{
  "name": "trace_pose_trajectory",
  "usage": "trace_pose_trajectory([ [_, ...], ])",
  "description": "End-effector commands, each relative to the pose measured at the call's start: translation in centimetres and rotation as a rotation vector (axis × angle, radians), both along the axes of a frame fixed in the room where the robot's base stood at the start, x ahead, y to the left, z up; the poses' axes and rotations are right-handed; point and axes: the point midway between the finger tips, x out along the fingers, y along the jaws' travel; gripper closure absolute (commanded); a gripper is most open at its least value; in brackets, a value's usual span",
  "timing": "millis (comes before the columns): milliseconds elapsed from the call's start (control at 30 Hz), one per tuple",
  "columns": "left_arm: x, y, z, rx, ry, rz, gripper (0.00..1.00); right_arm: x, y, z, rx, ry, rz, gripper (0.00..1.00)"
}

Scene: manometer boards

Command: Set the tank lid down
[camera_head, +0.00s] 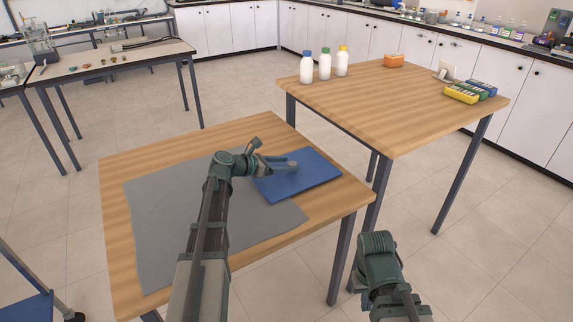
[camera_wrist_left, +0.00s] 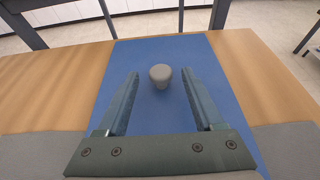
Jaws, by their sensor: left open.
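The tank lid, a small grey stopper-like piece with a round top (camera_wrist_left: 160,73), stands upright on the blue mat (camera_wrist_left: 160,125). In the head view the lid (camera_head: 292,164) shows small near the middle of the blue mat (camera_head: 310,180). My left gripper (camera_wrist_left: 161,72) is open, with one finger on each side of the lid and a gap on both sides. It also shows low over the mat in the head view (camera_head: 284,163). My right arm shows at the lower right of the head view, but its fingers are not visible.
A grey mat (camera_head: 160,220) covers much of the near wooden table (camera_head: 115,185). Floor separates the two tables.

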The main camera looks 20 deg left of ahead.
Motion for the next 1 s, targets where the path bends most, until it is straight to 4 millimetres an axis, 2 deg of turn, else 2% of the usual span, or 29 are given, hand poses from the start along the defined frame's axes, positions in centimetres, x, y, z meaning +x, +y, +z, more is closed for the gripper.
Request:
trace_pose_trajectory([
  [300,-5.0,4.1,2.7,0.000,0.000,0.004,0.31,0.0,0.0,2.7,0.000,0.000,0.000,1.00],
  [500,-7.1,6.0,3.6,0.000,0.000,0.004,0.31,0.0,0.0,3.6,0.000,0.000,0.000,1.00],
  [700,-8.0,6.8,3.9,-0.001,-0.001,0.002,0.31,0.0,0.0,3.9,0.000,0.000,0.000,1.00],
  [1000,-8.1,6.8,3.8,0.002,0.000,-0.001,0.31,0.0,0.0,3.8,0.000,0.000,0.000,1.00],
])
